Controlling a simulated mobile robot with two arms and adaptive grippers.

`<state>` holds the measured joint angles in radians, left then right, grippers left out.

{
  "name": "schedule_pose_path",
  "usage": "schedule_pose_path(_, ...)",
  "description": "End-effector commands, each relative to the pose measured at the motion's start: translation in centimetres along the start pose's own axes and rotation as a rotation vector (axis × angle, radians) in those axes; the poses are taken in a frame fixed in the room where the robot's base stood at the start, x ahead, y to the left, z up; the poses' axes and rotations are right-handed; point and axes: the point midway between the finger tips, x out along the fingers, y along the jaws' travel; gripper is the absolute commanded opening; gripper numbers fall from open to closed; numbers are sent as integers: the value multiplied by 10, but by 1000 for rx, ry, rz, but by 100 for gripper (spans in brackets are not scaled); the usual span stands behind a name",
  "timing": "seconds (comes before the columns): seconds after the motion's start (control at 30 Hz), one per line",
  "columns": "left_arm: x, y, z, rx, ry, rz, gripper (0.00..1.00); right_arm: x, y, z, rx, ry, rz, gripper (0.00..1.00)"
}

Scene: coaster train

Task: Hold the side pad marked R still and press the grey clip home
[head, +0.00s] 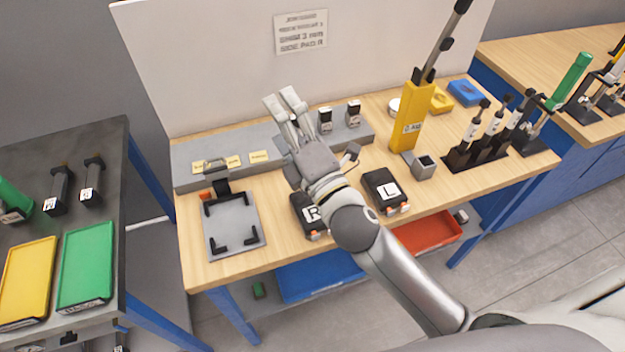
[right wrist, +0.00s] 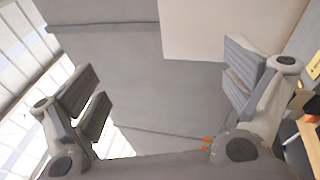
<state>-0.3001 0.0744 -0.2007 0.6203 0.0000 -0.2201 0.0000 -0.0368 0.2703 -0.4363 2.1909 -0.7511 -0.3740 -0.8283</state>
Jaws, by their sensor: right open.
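The side pad marked R (head: 311,215) is a black block with a white label on the wooden bench, partly hidden behind my right forearm. A similar pad marked L (head: 385,190) lies to its right, with orange bits at its front end. My right gripper (head: 281,97) is raised above the bench, its fingers pointing to the back panel. Its fingers are spread and empty in the right wrist view (right wrist: 165,90). It is apart from both pads. I cannot make out the grey clip for certain. My left gripper is not in view.
A grey plate with black corner brackets (head: 233,228) lies left of pad R. A grey ledge (head: 215,178) with yellow labels runs along the back. A yellow holder (head: 406,125), a grey cup (head: 424,168) and a black rack (head: 490,150) stand to the right. A red tray (head: 428,232) sits below.

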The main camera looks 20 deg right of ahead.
Motion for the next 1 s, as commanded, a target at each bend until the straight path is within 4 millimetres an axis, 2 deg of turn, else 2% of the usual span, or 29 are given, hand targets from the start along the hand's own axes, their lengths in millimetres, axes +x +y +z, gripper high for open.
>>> schedule_pose_path(0.03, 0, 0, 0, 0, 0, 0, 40, 9, 19, -16, -126, 63, 90, 96)
schedule_pose_path(0.1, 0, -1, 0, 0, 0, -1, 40, 15, 43, -43, -312, 152, 222, 96)
schedule_pose_path(0.2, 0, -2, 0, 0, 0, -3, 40, 14, 67, -84, -583, 274, 412, 96)
schedule_pose_path(0.3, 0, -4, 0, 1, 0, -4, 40, 6, 77, -126, -852, 392, 606, 96)
schedule_pose_path(0.37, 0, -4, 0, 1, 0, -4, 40, -3, 76, -149, -1014, 463, 725, 96)
schedule_pose_path(0.5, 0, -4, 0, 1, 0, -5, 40, -27, 52, -193, -1378, 637, 1005, 96)
schedule_pose_path(0.6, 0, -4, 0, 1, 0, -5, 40, -44, 19, -209, -1623, 774, 1210, 96)
schedule_pose_path(0.67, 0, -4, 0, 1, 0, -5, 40, -53, -5, -212, -1758, 866, 1334, 96)
schedule_pose_path(0.77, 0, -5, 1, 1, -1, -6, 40, -64, -48, -202, -1961, 1038, 1540, 96)
schedule_pose_path(0.87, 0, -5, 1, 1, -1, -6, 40, -72, -92, -175, -2123, 1247, 1744, 96)
schedule_pose_path(0.9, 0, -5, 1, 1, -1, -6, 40, -73, -108, -159, -2173, 1342, 1824, 96)
schedule_pose_path(0.93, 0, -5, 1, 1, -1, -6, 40, -73, -119, -146, 2087, -1345, -1783, 96)
schedule_pose_path(1.0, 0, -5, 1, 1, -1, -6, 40, -73, -141, -111, 1886, -1350, -1685, 96)
